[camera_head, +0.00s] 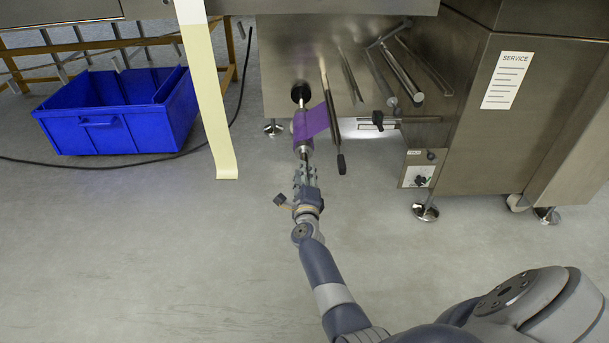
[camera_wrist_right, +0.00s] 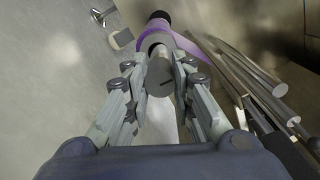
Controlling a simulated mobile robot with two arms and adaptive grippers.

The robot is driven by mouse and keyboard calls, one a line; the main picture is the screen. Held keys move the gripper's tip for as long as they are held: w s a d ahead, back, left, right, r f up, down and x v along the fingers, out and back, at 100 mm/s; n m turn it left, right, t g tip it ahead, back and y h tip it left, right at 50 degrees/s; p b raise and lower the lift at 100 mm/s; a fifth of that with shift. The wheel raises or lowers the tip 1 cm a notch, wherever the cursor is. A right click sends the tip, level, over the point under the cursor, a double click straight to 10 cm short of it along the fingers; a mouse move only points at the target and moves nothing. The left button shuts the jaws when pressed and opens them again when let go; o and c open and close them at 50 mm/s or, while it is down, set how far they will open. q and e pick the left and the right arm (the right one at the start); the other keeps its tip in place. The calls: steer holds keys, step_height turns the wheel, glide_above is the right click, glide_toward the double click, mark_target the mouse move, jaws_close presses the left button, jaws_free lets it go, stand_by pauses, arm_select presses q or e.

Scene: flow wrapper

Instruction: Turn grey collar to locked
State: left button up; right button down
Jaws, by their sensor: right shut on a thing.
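My right gripper (camera_head: 304,170) reaches up to the front end of a spindle on the steel machine. In the right wrist view my right gripper (camera_wrist_right: 158,82) has a finger on each side of a grey round collar (camera_wrist_right: 159,76) and is shut on it. The collar sits at the near end of the spindle, in front of a purple film roll (camera_wrist_right: 158,26). The purple film (camera_head: 311,122) also shows in the head view, running to the right. The collar's lock mark cannot be read clearly. My left gripper is not in view.
Steel rods and a black-handled lever (camera_head: 341,163) stand close to the right of the spindle. A cream film strip (camera_head: 212,100) hangs at its left. A blue crate (camera_head: 115,135) is on the floor further left. A steel cabinet (camera_head: 480,110) stands at the right.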

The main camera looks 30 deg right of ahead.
steer(key=shift+d, duration=0.1)
steer(key=c, duration=1.4)
jaws_free()
steer(key=shift+f, duration=0.1)
steer(key=shift+o, duration=0.2)
